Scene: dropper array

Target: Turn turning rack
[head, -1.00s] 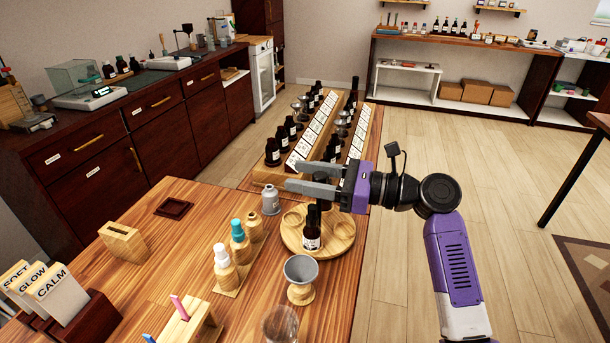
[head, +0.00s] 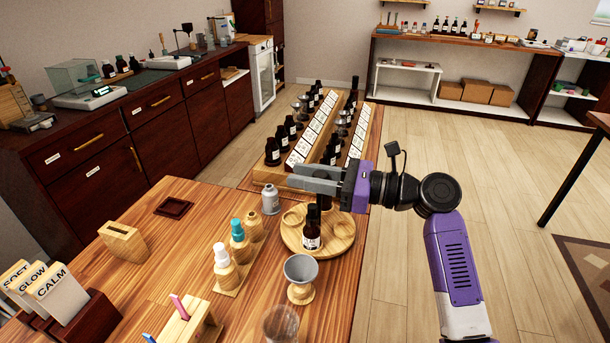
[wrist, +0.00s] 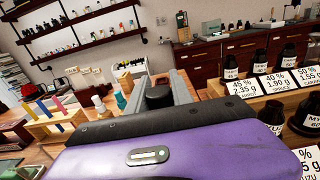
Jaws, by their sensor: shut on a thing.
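The turning rack (head: 343,238) is a round wooden tray with several round recesses, near the table's right edge. A dark labelled bottle (head: 311,236) stands upright on it. A second dark bottle (head: 324,201) shows behind it, mostly hidden by my gripper. My gripper (head: 312,179) reaches in from the right, level, above the rack's far side. Its fingers are shut on a black bottle top, seen between them in the wrist view (wrist: 158,95). The lower part of that bottle is hidden there.
Behind the rack stands a tiered stand (head: 263,177) with dark bottles and labelled cards, close to my fingers. A grey cup on a wooden foot (head: 300,272) stands in front. The table's left middle is mostly clear.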

